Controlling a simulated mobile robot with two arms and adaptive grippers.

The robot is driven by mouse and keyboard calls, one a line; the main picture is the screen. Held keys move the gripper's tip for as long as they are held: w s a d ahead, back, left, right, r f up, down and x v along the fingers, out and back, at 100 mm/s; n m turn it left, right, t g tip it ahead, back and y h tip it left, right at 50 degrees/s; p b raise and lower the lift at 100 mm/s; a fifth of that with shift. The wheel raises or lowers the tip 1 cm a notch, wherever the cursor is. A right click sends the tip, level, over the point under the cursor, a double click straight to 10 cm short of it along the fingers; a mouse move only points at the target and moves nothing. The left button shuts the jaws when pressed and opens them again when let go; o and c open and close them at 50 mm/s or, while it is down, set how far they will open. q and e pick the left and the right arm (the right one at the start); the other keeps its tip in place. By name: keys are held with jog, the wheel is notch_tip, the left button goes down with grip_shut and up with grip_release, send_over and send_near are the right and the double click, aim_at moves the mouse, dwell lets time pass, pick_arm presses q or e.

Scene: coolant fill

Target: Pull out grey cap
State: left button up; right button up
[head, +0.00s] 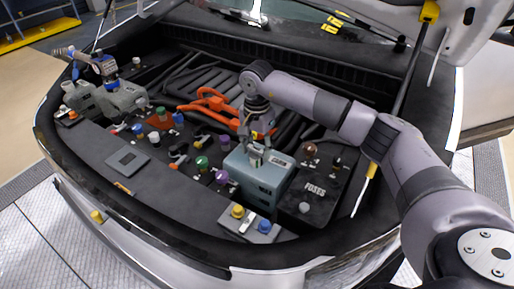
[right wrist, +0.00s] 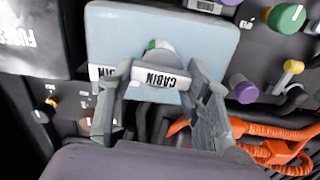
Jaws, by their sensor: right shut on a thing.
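The grey cap (right wrist: 160,62) sits on a pale blue box in the right wrist view, with an upside-down CABIN label and a small green patch. My right gripper (right wrist: 158,92) has its fingers on both sides of the cap and is shut on it. In the head view my right gripper (head: 257,150) points down onto the top of the blue-grey box (head: 262,182); the cap is mostly hidden there by the fingers.
A black FUSES box (head: 312,190) stands right beside the blue-grey box. Orange cables (head: 208,103) run behind. Several coloured knobs, including a purple one (head: 221,177) and a green one (head: 202,163), crowd the left side. A yellow knob (head: 237,211) stands in front.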

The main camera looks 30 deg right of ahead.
jog(key=shift+r, duration=0.1)
jog(key=shift+r+p, duration=1.3)
jog(key=shift+r, duration=1.05)
